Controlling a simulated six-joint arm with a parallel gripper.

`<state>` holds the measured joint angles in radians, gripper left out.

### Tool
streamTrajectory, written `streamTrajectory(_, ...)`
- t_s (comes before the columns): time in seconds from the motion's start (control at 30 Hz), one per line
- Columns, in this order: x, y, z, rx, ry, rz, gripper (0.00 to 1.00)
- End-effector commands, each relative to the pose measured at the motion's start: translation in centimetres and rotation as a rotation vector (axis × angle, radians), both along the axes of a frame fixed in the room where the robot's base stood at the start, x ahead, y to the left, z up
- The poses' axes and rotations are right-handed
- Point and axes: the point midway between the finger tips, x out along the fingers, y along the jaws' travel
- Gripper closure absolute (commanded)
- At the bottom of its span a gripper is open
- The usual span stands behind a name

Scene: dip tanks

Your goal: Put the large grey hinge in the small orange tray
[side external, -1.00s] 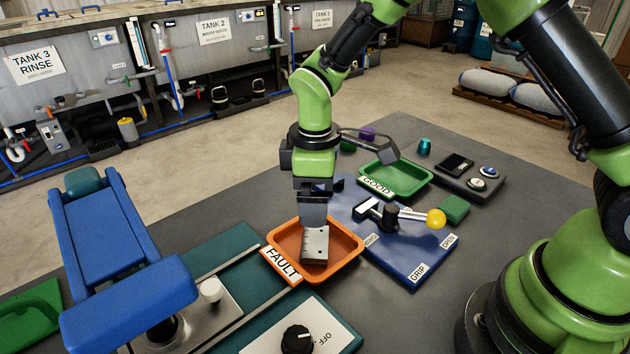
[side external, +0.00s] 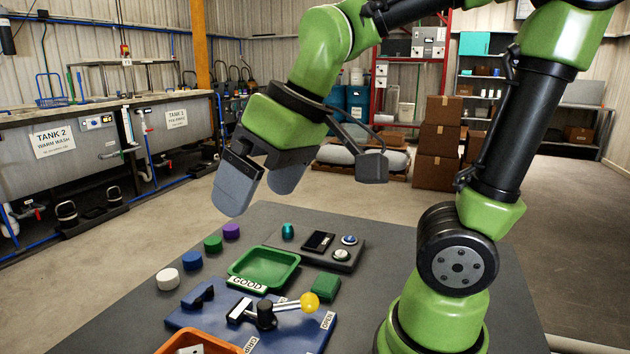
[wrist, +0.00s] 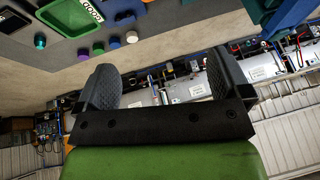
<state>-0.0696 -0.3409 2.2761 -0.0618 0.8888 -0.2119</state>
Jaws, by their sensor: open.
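The orange tray (side external: 226,346), the one labelled FAULT in the earlier view, is cut off by the bottom edge of the side view. A small piece of the grey hinge (side external: 190,350) shows inside it; the rest is out of frame. My gripper (side external: 258,196) is raised high above the table, tilted, well apart from the tray and hinge. Its two grey fingers are spread wide with nothing between them. In the wrist view my gripper (wrist: 162,72) is also open and empty, facing away from the tray toward the tanks.
A blue lever panel (side external: 285,335) with a yellow-knobbed lever (side external: 309,302) lies behind the orange tray. Beyond are a green GOOD tray (side external: 264,268), a green block (side external: 326,287), a dark button box (side external: 318,245) and several small coloured cylinders. Air around my gripper is clear.

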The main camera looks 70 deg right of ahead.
Motion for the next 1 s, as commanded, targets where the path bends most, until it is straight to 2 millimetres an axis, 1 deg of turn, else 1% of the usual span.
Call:
streamTrajectory(0.03,-1.5,-0.3,0.6,0.035,-0.039,-0.059,0.05)
streamTrajectory(0.1,-3.2,-0.5,0.9,0.081,-0.074,-0.132,0.05)
streamTrajectory(0.2,-4.9,-0.6,0.9,0.134,-0.110,-0.209,0.05)
streamTrajectory(0.3,-5.9,-0.7,0.8,0.166,-0.131,-0.252,0.05)
streamTrajectory(0.43,-6.2,-0.7,0.7,0.181,-0.138,-0.272,0.05)
streamTrajectory(1.0,-6.2,-0.7,0.8,0.179,-0.139,-0.269,0.05)
